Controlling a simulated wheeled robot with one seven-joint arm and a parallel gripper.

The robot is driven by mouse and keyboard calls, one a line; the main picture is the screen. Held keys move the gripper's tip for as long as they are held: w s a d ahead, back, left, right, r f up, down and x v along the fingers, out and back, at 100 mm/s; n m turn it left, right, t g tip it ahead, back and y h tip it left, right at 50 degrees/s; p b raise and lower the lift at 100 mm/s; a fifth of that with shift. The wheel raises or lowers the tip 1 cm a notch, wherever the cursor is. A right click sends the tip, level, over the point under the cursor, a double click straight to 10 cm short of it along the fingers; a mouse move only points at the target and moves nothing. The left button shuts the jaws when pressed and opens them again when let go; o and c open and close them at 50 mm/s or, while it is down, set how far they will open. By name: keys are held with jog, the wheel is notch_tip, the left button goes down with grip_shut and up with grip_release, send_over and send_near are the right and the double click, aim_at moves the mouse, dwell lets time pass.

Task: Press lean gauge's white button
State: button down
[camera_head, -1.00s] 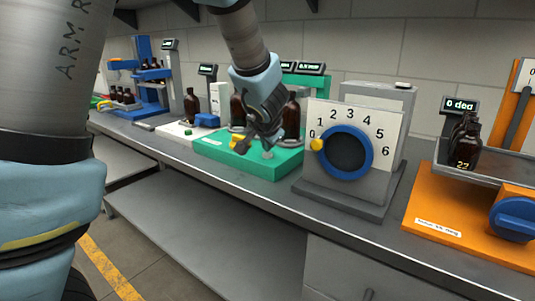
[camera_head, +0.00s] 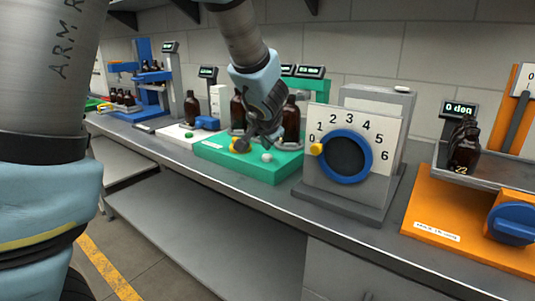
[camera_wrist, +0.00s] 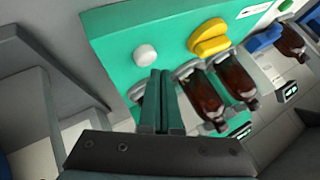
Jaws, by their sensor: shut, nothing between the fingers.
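A green station (camera_head: 215,151) on the bench carries a round white button (camera_head: 267,157) and a yellow knob (camera_head: 241,145); two dark amber bottles (camera_head: 291,119) stand at its back. I cannot read a name that marks it as the lean gauge. My gripper (camera_head: 258,143) is shut and empty, just above the station between knob and button. In the wrist view, the shut fingertips (camera_wrist: 161,73) are beside the white button (camera_wrist: 145,55), to its lower right, and seem apart from it. The knob (camera_wrist: 209,38) lies to the right.
A grey box with a blue numbered dial (camera_head: 346,156) stands close to the right of the green station. Further right is an orange station (camera_head: 435,207) with a tilting tray, bottles and a "0 deg" display (camera_head: 459,108). White and blue stations (camera_head: 153,110) stand to the left.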

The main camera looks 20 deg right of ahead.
aim_at(266, 157)
notch_tip(266, 157, up, 5)
jog(key=p, duration=0.3)
jog(key=shift+p, duration=0.4)
dwell(0.7)
jog(key=w+a+f+n+g+y, duration=0.1)
jog(key=a+f+n+y, duration=0.15)
jog(key=a, duration=0.85)
jog(key=a+f+n+g+y, duration=0.15)
jog(key=a+n, duration=0.25)
jog(key=a, duration=0.7)
jog(key=s+a+f+n+g, duration=0.2)
jog(key=s+a+n, duration=0.1)
jog(key=s+a, duration=0.2)
jog(key=s+a+f+n+g, duration=0.2)
jog(key=s+a, duration=0.4)
jog(key=a, duration=0.3)
jog(key=shift+f+n, duration=0.25)
jog(key=shift+n, duration=0.4)
